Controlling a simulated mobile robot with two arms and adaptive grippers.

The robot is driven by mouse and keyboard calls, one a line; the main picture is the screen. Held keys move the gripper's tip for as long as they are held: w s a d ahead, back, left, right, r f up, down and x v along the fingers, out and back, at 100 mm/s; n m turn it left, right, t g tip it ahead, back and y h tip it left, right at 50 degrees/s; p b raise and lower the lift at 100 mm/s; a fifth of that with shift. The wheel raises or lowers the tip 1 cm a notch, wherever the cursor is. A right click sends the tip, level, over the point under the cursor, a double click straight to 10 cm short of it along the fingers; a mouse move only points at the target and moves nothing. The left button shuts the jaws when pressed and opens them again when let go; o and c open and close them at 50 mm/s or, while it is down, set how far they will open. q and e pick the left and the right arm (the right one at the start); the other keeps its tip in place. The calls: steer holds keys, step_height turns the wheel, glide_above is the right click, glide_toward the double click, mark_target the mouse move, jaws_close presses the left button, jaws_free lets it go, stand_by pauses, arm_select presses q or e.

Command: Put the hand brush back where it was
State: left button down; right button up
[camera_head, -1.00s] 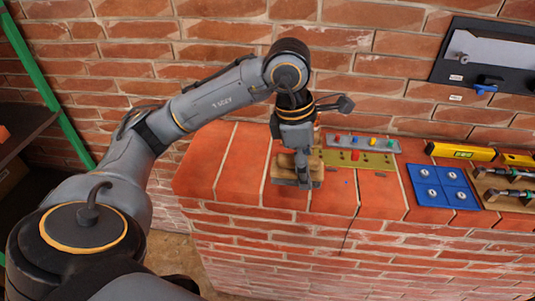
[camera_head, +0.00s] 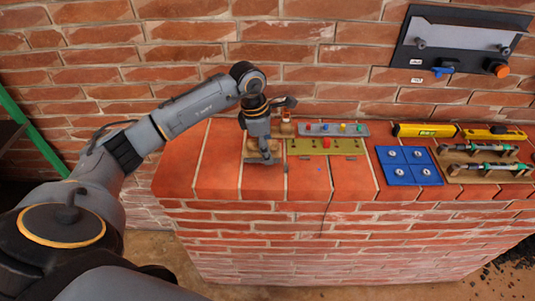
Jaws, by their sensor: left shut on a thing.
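My left gripper (camera_head: 264,155) points down over the left part of the brick ledge (camera_head: 215,165). It is shut on the hand brush (camera_head: 252,156), a small light-brown block that shows only in part behind the fingers. The brush is at or just above the ledge top; I cannot tell whether it touches. My right gripper is not in view.
Farther right are a blue panel (camera_head: 408,166), a yellow level (camera_head: 425,130) and clamps (camera_head: 484,167). A black panel (camera_head: 460,45) hangs on the wall.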

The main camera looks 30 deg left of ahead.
arm_select(q)
steer(key=shift+f+p, duration=0.35)
steer(key=shift+f, duration=0.1)
steer(key=shift+p+x, duration=0.6)
steer(key=shift+x, duration=0.5)
steer(key=shift+a+f+b, duration=0.25)
steer(key=shift+f+b, duration=0.05)
steer(key=shift+b, duration=0.05)
steer(key=c, duration=0.7)
jaws_free()
steer(key=shift+r, duration=0.15)
